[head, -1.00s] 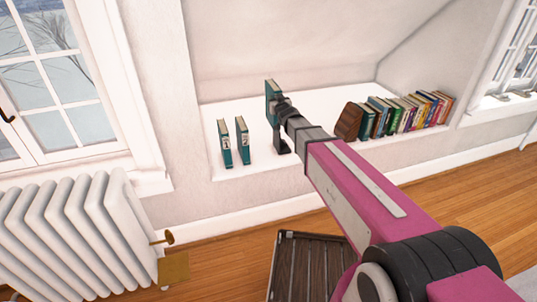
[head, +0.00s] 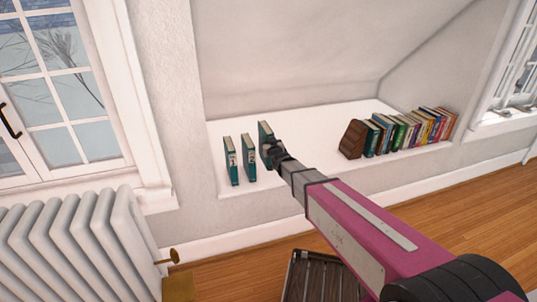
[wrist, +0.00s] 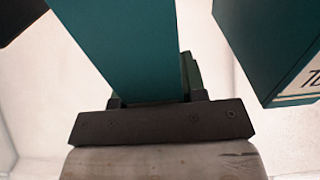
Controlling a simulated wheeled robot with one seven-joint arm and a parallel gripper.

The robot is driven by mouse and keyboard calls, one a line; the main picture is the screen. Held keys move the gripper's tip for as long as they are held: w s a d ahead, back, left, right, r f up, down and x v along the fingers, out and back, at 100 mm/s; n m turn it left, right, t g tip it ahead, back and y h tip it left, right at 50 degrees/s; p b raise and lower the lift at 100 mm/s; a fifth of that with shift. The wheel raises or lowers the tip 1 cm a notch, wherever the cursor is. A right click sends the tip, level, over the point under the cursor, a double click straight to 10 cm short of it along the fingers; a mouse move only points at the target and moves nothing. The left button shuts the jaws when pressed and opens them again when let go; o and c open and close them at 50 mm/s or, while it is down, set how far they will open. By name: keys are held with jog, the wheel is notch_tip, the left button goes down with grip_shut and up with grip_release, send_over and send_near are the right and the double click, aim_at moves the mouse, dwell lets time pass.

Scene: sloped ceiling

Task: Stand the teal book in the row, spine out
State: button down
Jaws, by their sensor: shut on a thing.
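My gripper (head: 271,152) is shut on a teal book (head: 265,135), which is upright above or on the white ledge. Whether its bottom edge touches the ledge is hidden. In the wrist view the held book (wrist: 122,45) rises from between the fingers (wrist: 155,100). Two more teal books with pale spine labels, a left one (head: 231,162) and a right one (head: 249,160), stand upright just left of the held book, with narrow gaps between. One neighbouring teal book with a lettered label (wrist: 272,45) shows close by in the wrist view, apart from the held one.
A brown wooden bookend (head: 352,140) and a row of mixed-colour books (head: 405,130) stand farther right on the white ledge (head: 312,127). The ledge between is clear. A sloped ceiling closes over the back. A white radiator (head: 85,240) stands front left, a dark slatted crate (head: 318,277) below.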

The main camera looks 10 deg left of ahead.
jog(key=shift+f, duration=2.75)
jog(key=c, duration=0.7)
grip_release()
